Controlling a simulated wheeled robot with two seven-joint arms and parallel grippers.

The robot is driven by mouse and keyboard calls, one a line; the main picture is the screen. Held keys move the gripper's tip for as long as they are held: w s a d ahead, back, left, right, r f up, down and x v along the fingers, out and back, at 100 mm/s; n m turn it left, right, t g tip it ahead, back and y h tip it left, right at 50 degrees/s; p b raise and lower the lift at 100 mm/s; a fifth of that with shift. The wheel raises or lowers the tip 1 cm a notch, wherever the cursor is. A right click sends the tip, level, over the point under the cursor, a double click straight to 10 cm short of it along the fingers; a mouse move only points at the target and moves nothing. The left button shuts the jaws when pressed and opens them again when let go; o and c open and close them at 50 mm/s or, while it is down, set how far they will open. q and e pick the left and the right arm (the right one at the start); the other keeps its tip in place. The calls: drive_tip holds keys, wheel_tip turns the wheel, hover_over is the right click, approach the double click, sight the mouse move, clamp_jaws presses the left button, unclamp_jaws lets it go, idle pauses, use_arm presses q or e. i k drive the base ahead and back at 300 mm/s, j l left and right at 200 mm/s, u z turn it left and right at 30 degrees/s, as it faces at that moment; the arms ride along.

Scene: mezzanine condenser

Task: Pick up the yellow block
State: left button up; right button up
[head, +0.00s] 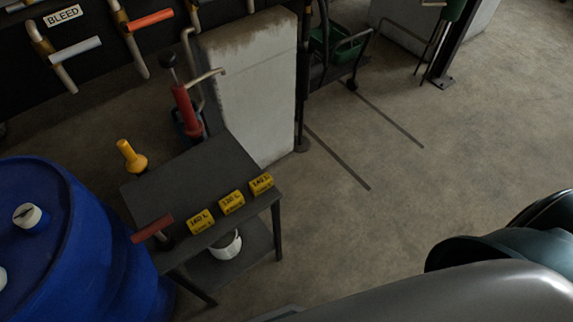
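Three yellow blocks with dark printed labels lie in a slanting row along the front edge of a dark grey table. They are a left block (200,221), a middle block (231,202) and a right block (261,184). The print is too small to read surely. The blocks are apart from each other, and nothing covers them. Neither of my grippers shows in the head view.
The dark table (190,172) has a lower shelf holding a white container (226,246). A red-handled tool (152,229) is at its left front corner. A blue drum (75,250) stands close at left. A concrete block (250,85) rises behind. Floor at right is open.

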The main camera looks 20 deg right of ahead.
sight(264, 181)
drive_tip(key=l, duration=0.45)
drive_tip(key=i+l, duration=0.15)
drive_tip(key=l, duration=0.7)
drive_tip(key=i, duration=0.05)
